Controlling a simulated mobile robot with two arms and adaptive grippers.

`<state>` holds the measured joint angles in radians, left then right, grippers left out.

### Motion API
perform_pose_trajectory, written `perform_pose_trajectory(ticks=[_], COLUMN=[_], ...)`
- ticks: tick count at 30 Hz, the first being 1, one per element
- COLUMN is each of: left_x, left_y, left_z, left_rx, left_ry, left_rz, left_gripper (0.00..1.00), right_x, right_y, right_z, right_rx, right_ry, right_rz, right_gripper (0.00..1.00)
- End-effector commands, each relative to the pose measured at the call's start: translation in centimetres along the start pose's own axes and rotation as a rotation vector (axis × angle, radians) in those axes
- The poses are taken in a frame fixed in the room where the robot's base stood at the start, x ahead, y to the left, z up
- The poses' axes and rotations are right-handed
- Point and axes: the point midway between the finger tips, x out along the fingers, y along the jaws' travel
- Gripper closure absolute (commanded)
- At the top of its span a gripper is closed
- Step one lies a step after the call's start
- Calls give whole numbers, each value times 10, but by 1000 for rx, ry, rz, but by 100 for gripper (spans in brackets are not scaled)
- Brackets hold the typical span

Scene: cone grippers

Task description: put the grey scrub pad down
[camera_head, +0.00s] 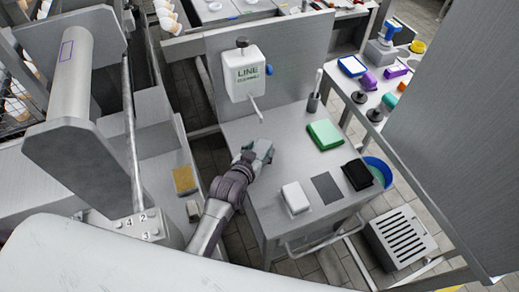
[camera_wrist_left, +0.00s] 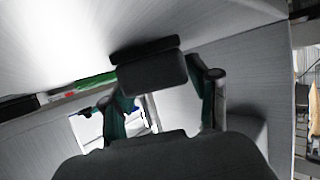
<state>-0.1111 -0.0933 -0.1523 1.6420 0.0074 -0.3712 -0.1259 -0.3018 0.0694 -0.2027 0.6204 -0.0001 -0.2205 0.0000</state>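My left gripper (camera_head: 260,150) is above the near left edge of the grey table, below the white dispenser. In the left wrist view, the gripper (camera_wrist_left: 160,85) has its green-lined fingers closed on both sides of a dark grey block, which I take for the grey scrub pad (camera_wrist_left: 152,75). In the head view, the gripper mostly hides the pad. A flat dark grey rectangle (camera_head: 326,187) lies on the table, between a white pad (camera_head: 295,197) and a black pad (camera_head: 358,174). My right gripper is not in view.
A green pad (camera_head: 325,135) and a small grey cup (camera_head: 313,102) are farther back on the table (camera_head: 285,133). The white dispenser (camera_head: 246,73) hangs on the back panel, its spout over the table. A blue bucket (camera_head: 380,170) stands beside the right edge.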

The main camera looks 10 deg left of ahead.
Motion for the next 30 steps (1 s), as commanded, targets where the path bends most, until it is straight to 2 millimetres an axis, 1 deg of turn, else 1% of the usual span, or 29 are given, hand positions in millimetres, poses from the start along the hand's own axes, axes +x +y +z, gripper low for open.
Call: perform_pose_trajectory(ticks=[2, 11, 14, 17, 24, 27, 30], left_x=[0, 0, -6, -22, -74, -93, -108], left_y=[0, 0, 0, 0, 0, 0, 0], left_z=[0, -2, -3, -2, -1, -2, -2], left_rx=[0, 0, 0, 0, 1, 0, 1], left_ry=[0, 1, 1, 0, -1, 0, 0], left_rz=[0, 0, 0, 0, 1, 1, 1], left_gripper=[24, 24, 24, 24, 24, 24, 24], right_x=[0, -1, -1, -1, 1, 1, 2], right_y=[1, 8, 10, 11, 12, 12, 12], right_z=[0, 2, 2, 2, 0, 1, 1], right_rx=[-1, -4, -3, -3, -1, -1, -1], right_ry=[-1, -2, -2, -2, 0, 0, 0], right_rz=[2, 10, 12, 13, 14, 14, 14], right_gripper=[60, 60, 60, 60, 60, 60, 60])
